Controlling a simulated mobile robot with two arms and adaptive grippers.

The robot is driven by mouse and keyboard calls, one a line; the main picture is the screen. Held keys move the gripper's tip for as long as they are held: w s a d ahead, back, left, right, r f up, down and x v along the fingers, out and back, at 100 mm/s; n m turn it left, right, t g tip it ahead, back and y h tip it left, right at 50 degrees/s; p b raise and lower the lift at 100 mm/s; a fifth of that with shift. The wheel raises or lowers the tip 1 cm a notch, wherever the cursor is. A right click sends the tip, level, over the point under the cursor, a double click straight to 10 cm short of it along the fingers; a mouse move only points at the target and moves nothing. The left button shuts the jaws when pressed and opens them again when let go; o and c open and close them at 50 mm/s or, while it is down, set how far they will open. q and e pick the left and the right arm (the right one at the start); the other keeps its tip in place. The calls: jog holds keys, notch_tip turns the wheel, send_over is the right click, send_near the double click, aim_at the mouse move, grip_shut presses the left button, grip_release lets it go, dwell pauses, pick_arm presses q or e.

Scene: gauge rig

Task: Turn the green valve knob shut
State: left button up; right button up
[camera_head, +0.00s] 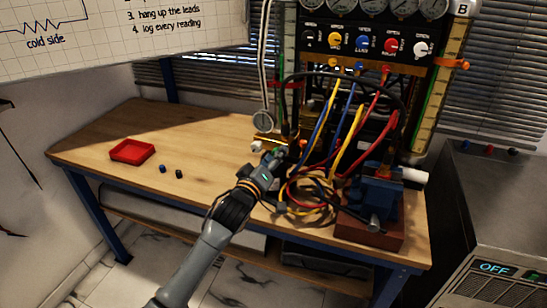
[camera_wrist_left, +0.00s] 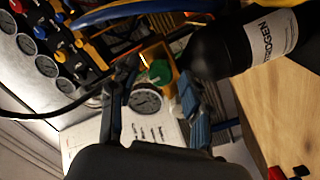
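The green valve knob (camera_wrist_left: 159,72) shows in the left wrist view, on a yellow-brass body beside a round gauge. In the head view only a small bit of green shows at the gripper's tip. My left gripper (camera_wrist_left: 156,76) is open, with one finger on each side of the knob in the wrist view; I cannot tell whether either touches it. In the head view the left gripper (camera_head: 274,156) reaches the brass fitting (camera_head: 272,141) at the left foot of the rig. My right gripper is not in view.
A black bottle with a nitrogen label (camera_wrist_left: 245,45) stands close by the knob. Coloured hoses (camera_head: 340,130) and a blue vise (camera_head: 378,195) lie right of the gripper.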

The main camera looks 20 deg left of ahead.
pick_arm(q)
grip_shut()
jog(key=m+p, duration=0.5)
jog(key=m, duration=1.2)
jog(key=shift+m+p, duration=0.3)
jog(key=shift+m, duration=0.1)
dwell(0.3)
